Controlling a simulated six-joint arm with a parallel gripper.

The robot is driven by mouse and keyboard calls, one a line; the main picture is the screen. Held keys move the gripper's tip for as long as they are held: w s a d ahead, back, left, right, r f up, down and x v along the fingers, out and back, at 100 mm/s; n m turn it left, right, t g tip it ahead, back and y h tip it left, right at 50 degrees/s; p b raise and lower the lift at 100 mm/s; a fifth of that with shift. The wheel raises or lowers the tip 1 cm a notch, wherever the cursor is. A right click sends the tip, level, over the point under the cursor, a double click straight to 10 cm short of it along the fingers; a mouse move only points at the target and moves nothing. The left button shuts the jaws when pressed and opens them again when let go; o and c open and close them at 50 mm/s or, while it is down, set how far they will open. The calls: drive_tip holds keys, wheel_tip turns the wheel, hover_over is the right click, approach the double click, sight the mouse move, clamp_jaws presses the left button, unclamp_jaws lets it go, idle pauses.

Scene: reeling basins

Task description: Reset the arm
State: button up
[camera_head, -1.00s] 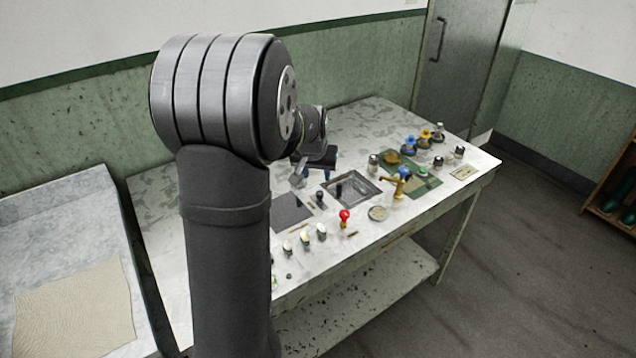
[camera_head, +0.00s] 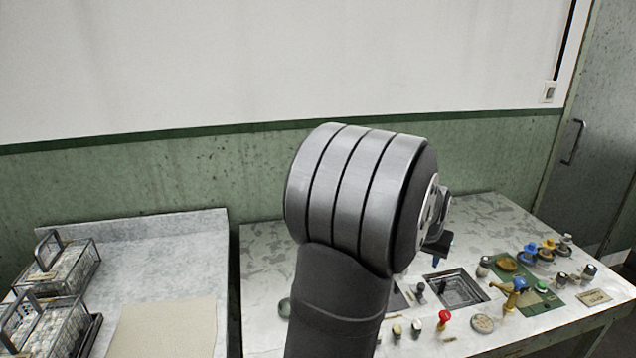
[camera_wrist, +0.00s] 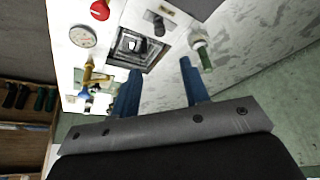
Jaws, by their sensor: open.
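My gripper (camera_wrist: 160,85) shows in the wrist view with its two blue fingers apart and nothing between them. In the head view my gripper (camera_head: 436,258) is small and partly hidden behind my own arm, above the worktable (camera_head: 470,218). In the wrist view the square basin (camera_wrist: 122,60) set in the table lies beyond the fingertips, and the fingers appear clear of it.
The table holds the basin (camera_head: 487,291), a red-topped knob (camera_head: 444,316), a brass tap (camera_head: 512,298), a round gauge (camera_head: 483,324) and several knobs. At left, a second counter (camera_head: 150,262) carries wire baskets (camera_head: 88,262) and a beige mat (camera_head: 180,325). A wall stands behind.

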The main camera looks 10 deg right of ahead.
sight(420, 284)
drive_tip(key=x, duration=1.5)
drive_tip(key=shift+w+d+f, duration=0.1)
drive_tip(key=shift+f, duration=0.3)
drive_tip(key=v, duration=1.7)
drive_tip(key=shift+r, duration=0.25)
drive_tip(key=shift+x, duration=8.7)
drive_tip(key=shift+w, duration=0.3)
drive_tip(key=shift+o, duration=0.2)
